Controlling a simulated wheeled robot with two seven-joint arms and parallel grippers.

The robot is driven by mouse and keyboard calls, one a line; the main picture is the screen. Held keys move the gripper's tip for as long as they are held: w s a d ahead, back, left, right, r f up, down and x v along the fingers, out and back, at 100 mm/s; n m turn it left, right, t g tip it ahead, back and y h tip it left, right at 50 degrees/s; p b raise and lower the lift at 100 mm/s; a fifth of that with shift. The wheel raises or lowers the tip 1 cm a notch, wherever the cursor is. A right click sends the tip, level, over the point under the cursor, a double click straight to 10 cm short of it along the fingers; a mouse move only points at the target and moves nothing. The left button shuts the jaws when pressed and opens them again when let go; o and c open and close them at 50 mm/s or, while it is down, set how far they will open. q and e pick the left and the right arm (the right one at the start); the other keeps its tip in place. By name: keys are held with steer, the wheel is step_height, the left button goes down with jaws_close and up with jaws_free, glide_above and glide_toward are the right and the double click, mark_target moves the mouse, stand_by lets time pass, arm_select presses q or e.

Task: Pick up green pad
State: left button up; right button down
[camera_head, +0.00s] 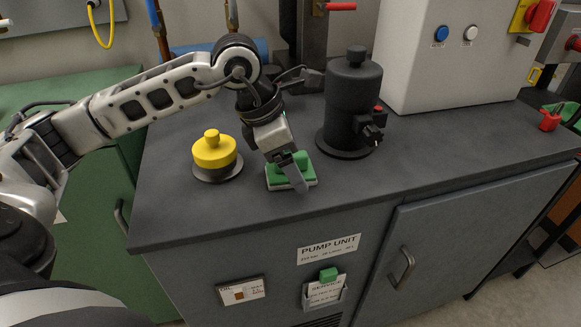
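The green pad (308,167) lies on the dark worktop (400,180), on a pale rectangular base, between a yellow-topped cylinder and a black pump. My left gripper (299,181) reaches down over it from the upper left. Its grey finger lies across the pad and hides the pad's middle. The other finger is hidden, so I cannot tell whether it is open or shut, or whether it touches the pad. My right gripper is not in view.
The yellow-topped cylinder (214,152) stands left of the pad. The black pump (352,100) stands behind right. A white control box (440,60) is at the back. The worktop's front right is clear. A green clip (328,274) is on the cabinet front below.

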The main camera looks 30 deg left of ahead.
mark_target(272, 178)
arm_select(q)
steer(key=c, duration=1.1)
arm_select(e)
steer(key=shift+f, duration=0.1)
arm_select(q)
steer(key=shift+r, duration=0.7)
steer(key=s+r, duration=0.1)
steer(key=r, duration=0.1)
steer(key=s+a+r, duration=0.1)
steer(key=r, duration=0.1)
steer(key=s+r, duration=0.1)
steer(key=r, duration=0.1)
steer(key=shift+s+a+r, duration=0.2)
steer(key=shift+s+r, duration=0.05)
steer(key=shift+s, duration=0.15)
steer(key=shift+s+a+r+b, duration=0.5)
steer(key=shift+s+r, duration=0.35)
steer(key=shift+s, duration=0.75)
steer(key=shift+s+a+r+b, duration=0.5)
steer(key=shift+s+r, duration=0.3)
steer(key=shift+s, duration=0.75)
steer(key=shift+s+a+r+b, duration=0.5)
steer(key=shift+s+r, duration=0.35)
steer(key=shift+s, duration=0.75)
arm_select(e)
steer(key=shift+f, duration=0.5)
arm_select(q)
steer(key=shift+o, duration=0.5)
